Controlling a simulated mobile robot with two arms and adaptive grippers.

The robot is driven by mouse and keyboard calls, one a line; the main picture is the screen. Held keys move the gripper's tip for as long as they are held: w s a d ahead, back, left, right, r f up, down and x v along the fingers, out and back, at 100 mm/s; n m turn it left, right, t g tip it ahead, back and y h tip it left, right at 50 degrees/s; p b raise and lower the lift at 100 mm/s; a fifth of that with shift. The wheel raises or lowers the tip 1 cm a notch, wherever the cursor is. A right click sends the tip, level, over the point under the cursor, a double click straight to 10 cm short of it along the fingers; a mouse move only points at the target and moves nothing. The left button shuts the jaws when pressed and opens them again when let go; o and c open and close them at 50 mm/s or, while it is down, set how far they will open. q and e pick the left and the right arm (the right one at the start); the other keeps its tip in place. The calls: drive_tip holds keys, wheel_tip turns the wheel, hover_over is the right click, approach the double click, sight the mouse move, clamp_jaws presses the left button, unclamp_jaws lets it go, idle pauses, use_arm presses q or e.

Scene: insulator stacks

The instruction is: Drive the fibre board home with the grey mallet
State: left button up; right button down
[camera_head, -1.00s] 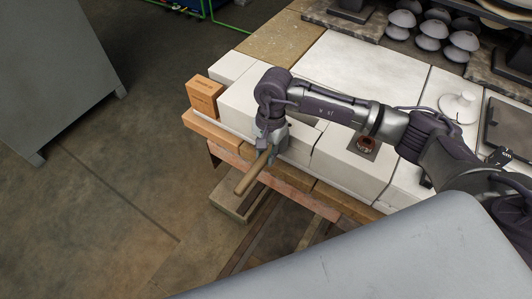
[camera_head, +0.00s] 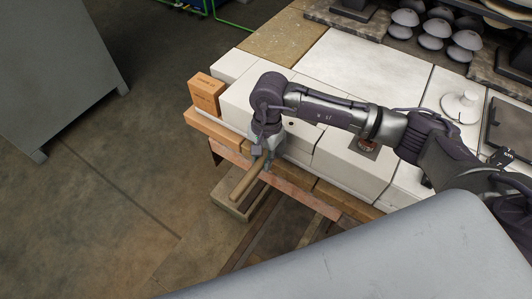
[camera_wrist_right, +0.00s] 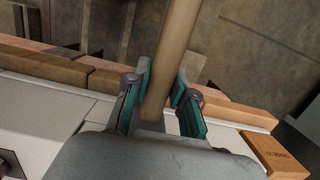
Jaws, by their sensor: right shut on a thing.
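My right gripper (camera_head: 262,158) is shut on a light wooden handle (camera_head: 246,181), which sticks out past the front edge of the white block stack. The handle also shows between the teal-padded fingers of the right gripper (camera_wrist_right: 160,96) in the right wrist view (camera_wrist_right: 178,45). I take it for the mallet's handle; no grey mallet head can be made out, being hidden by the gripper or the hand. A reddish-brown board (camera_head: 307,194) runs along the stack's front, below the blocks. I cannot tell whether it is the fibre board. My left gripper is not in view.
White blocks (camera_head: 345,168) fill the stack under my right arm. An orange brick (camera_head: 207,94) stands at its left end, on a brown ledge (camera_head: 212,127). Grey insulator discs (camera_head: 437,29) stand at the back right. A grey cabinet (camera_head: 55,70) is at the left, with open floor between.

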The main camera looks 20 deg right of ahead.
drive_tip(key=shift+s+a, duration=0.15)
drive_tip(key=shift+a, duration=0.05)
drive_tip(key=shift+r+p, duration=1.9)
drive_tip(key=shift+r, duration=2.15)
